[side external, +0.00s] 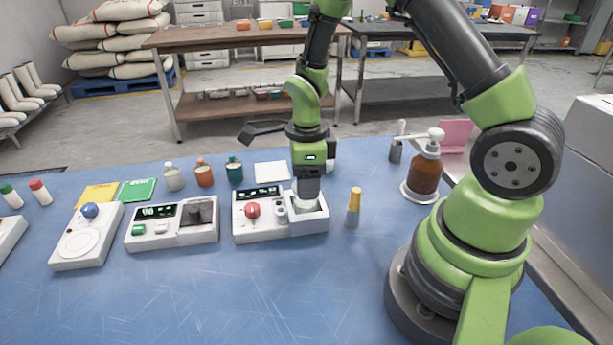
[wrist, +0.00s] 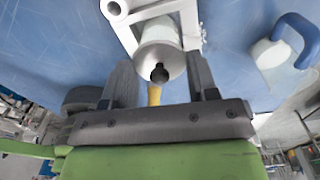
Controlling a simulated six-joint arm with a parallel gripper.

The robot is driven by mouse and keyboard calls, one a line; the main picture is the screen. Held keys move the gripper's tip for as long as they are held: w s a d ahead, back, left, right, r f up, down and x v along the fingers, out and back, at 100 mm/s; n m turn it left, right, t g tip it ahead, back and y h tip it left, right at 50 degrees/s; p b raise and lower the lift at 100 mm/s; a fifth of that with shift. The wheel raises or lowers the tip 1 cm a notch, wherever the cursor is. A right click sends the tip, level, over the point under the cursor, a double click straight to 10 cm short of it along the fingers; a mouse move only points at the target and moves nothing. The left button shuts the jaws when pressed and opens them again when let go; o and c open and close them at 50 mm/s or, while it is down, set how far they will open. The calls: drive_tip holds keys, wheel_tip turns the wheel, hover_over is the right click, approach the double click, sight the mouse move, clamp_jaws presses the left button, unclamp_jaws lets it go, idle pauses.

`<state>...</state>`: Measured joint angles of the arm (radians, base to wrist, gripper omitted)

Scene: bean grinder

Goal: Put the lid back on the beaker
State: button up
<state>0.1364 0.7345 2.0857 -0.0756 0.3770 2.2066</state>
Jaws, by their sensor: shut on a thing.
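My gripper (side external: 308,197) points down over the right bay of a white bean grinder unit (side external: 248,232). In the wrist view its two dark fingers (wrist: 160,70) stand on either side of a pale round lid (wrist: 146,62) with a black knob (wrist: 160,74). The fingers are closed on the lid's sides. The lid is at the end of a white cylinder, which looks like the beaker (wrist: 148,30). I cannot tell whether the lid is fully seated. In the side view the gripper hides most of the lid and beaker.
A yellow-topped tool (side external: 354,205) stands just right of the unit. A brown pump bottle (side external: 424,172) stands further right. Another white unit (side external: 172,224) is to the left, and several small bottles stand behind. The blue table's front is clear.

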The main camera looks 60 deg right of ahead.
drive_tip(key=o, duration=1.3)
drive_tip(key=shift+r, duration=3.55)
clamp_jaws()
